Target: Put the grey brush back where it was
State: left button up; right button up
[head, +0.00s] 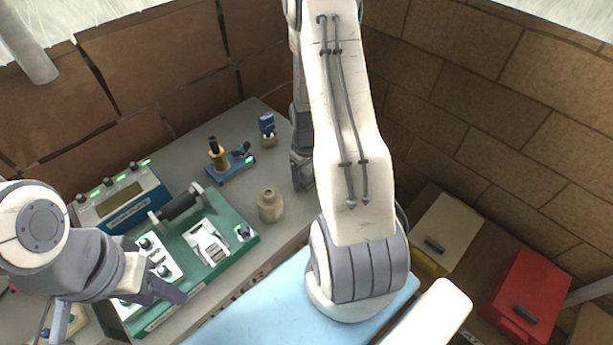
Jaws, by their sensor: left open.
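I cannot pick out the grey brush for certain in the head view. My left gripper (166,290) is open at the lower left, over the front left part of a green-based device (227,222). I see nothing between its fingers. This device carries a black roller, a white part and knobs. My right arm crosses the middle of the view. A grey end part of it (302,168) shows behind the white link, beside the bench; its fingers are mostly hidden, so I cannot tell their state.
A blue control box (122,207) stands behind the green device. A small blue stand (232,170), a beige jar (269,206) and a blue-topped item (267,127) are on the grey bench. A red box (527,290) and a tan-lidded box (447,228) lie at right.

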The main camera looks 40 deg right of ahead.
aim_at(306, 171)
jog(key=shift+r, duration=0.15)
notch_tip(306, 171, up, 12)
jog(key=shift+r+b, duration=0.1)
jog(key=shift+b, duration=0.65)
jog(key=s+a+r+n, duration=0.2)
jog(key=a+r, duration=0.1)
jog(key=a, duration=0.8)
jog(key=s+a+r+n, duration=0.15)
jog(key=a+r, duration=0.25)
jog(key=a, duration=0.6)
jog(key=s+a+r+n+y, duration=0.1)
jog(key=s+a+r+n, duration=0.1)
jog(key=s+a, duration=0.8)
jog(key=s+n, duration=0.1)
jog(key=s, duration=0.1)
jog(key=shift+s+r, duration=0.3)
jog(key=shift+r, duration=0.1)
